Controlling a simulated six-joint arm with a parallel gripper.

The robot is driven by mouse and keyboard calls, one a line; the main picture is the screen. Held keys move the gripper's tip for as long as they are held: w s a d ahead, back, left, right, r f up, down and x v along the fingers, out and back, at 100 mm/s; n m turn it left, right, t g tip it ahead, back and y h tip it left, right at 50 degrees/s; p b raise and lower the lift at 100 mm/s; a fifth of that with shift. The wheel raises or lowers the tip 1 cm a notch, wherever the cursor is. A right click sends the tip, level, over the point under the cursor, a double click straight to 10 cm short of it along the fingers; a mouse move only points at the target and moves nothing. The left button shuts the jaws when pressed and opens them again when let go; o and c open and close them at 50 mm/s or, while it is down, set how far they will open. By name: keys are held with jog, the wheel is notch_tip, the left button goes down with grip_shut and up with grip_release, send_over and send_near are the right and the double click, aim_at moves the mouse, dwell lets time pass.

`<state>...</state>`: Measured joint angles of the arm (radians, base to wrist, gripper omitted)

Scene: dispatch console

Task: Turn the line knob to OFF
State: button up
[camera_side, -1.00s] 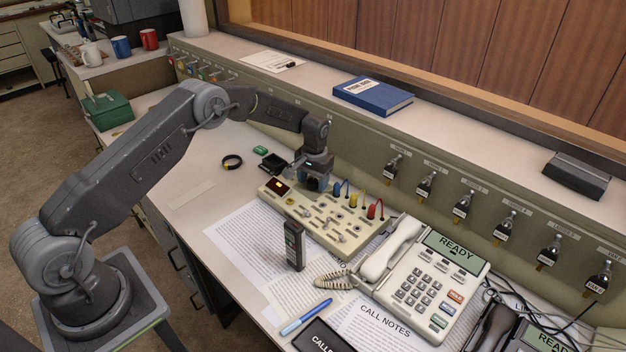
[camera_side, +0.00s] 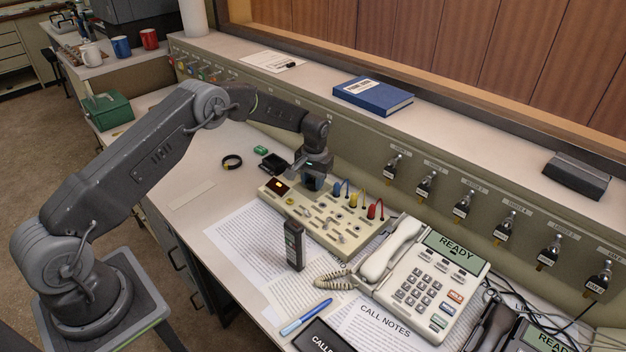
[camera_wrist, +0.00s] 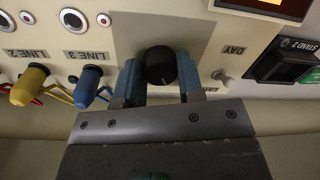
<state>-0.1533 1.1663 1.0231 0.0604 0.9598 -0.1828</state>
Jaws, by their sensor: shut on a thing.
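The knob (camera_wrist: 160,67) is a round black cap on the beige switch panel (camera_side: 345,243). In the wrist view it stands between the two blue fingers of my gripper (camera_wrist: 161,80), which is shut on it. A pale pointer mark or its position label cannot be made out. In the side view my gripper (camera_side: 312,182) is down at the far left end of the panel, beside the small dark display (camera_side: 280,187), and hides the knob.
Blue, yellow and red plugs (camera_side: 372,210) stand on the panel right of my gripper. A handheld radio (camera_side: 294,245) stands upright in front on papers. A desk phone (camera_side: 425,280) is to the right. A black holder labelled STAND 2 (camera_wrist: 284,62) is close by.

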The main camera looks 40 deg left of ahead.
jog(key=n, duration=0.4)
jog(key=shift+n, duration=2.6)
jog(key=o, duration=0.9)
jog(key=shift+r, duration=0.1)
jog(key=r, duration=1.3)
jog(key=shift+w+d+r, duration=0.1)
jog(key=shift+w+r, duration=0.25)
